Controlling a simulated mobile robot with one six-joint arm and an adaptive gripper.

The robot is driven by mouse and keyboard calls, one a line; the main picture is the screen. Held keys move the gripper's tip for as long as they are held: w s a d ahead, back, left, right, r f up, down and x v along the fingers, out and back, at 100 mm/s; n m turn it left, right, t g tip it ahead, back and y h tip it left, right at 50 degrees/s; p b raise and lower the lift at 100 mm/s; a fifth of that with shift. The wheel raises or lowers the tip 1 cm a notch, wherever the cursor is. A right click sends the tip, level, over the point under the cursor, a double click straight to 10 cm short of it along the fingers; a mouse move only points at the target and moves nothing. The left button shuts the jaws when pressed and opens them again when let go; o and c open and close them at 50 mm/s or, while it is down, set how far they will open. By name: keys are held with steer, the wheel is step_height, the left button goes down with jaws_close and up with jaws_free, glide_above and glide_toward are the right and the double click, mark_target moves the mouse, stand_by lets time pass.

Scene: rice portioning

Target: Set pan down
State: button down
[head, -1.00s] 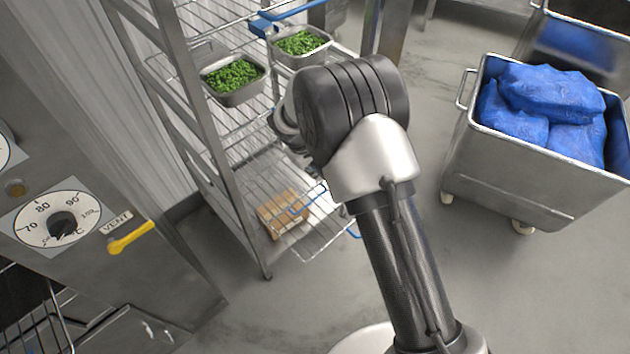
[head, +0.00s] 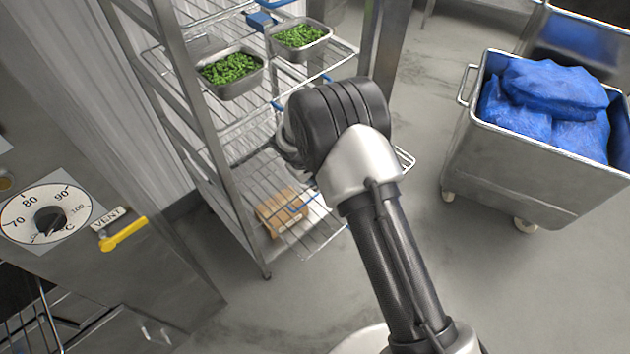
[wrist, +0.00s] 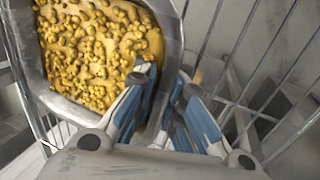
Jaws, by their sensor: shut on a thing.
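A metal pan (wrist: 172,35) filled with yellow, chickpea-like food shows at the upper left of the wrist view. My gripper (wrist: 165,75) is shut on the pan's rim, with one blue-and-grey finger on the food side and the other outside. In the head view the pan and my gripper are hidden behind my arm. Wire shelf bars lie beneath and beside the pan in the wrist view; I cannot tell whether the pan touches them. The wire rack (head: 222,170) stands left of centre in the head view.
Two pans of green food, one nearer (head: 231,92) and one farther (head: 303,52), sit on an upper rack shelf. A cardboard box (head: 281,212) lies on a low shelf. A steel bin (head: 545,180) with blue bags stands right. A dial panel (head: 85,245) is left.

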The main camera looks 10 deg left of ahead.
steer(key=c, duration=1.7)
jaws_free()
steer(key=p+v, duration=0.4)
steer(key=v, duration=0.8)
steer(key=s+d+r+m, duration=0.2)
steer(key=s+d+r, duration=0.1)
steer(key=d+r, duration=0.65)
steer(key=s+d+r+m, duration=0.35)
steer(key=d+r, duration=0.25)
steer(key=r, duration=0.6)
steer(key=s+d+r+m, duration=0.1)
steer(key=s+d+r, duration=0.1)
steer(key=s, duration=0.5)
steer(key=s+d+r+m+t+y, duration=0.1)
steer(key=s+d, duration=0.3)
steer(key=s, duration=0.4)
steer(key=s+d+r+m+y, duration=0.1)
steer(key=s+d+r+m, duration=0.2)
steer(key=s, duration=0.4)
steer(key=shift+s+d+r+t, duration=0.15)
steer(key=shift+s+d+t, duration=0.25)
steer(key=shift+d, duration=0.2)
